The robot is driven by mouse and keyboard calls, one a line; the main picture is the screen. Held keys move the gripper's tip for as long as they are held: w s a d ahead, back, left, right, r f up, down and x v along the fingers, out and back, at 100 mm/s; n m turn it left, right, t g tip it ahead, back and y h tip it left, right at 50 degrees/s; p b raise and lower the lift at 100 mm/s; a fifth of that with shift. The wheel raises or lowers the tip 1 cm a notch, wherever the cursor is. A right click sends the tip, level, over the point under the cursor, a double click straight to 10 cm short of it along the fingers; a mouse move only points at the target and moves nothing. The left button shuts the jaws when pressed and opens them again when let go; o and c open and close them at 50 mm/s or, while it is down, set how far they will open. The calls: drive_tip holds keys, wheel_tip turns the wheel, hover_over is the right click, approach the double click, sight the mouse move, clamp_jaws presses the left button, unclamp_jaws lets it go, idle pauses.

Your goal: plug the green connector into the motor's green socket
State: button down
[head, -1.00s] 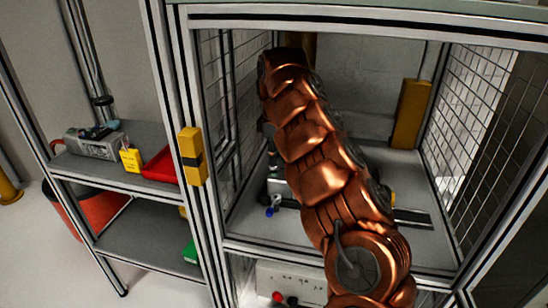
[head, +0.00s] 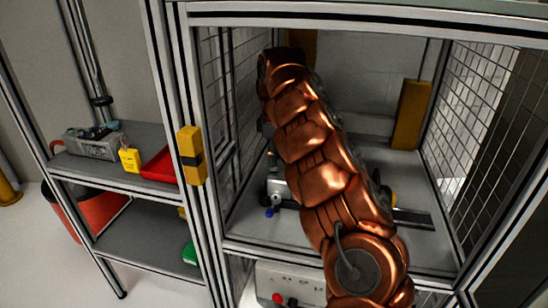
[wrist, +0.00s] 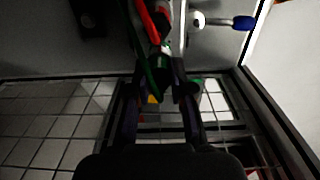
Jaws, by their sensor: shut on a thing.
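In the wrist view my gripper (wrist: 164,78) has its two fingers closed around a small dark piece with green on it, which I take to be the green connector (wrist: 160,66). The picture is dim, so its outline is unclear. A green cable and a red cable run close by, at the top of that view. In the head view my arm hides the gripper and the connector. Part of a grey device (head: 277,187), possibly the motor, shows left of my arm. I cannot make out the green socket.
A blue-tipped fitting (wrist: 243,22) juts out near the top right of the wrist view. Mesh walls and metal posts frame the cell. The cell floor is partly clear.

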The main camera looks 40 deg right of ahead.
idle(0.3)
drive_tip(key=shift+f+b, duration=0.55)
drive_tip(key=shift+b, duration=0.15)
idle(0.6)
drive_tip(key=c, duration=0.9)
unclamp_jaws()
drive_tip(key=shift+c, duration=0.2)
drive_tip(key=shift+r, duration=0.15)
drive_tip(key=shift+w+r, duration=0.1)
drive_tip(key=shift+r, duration=3.45)
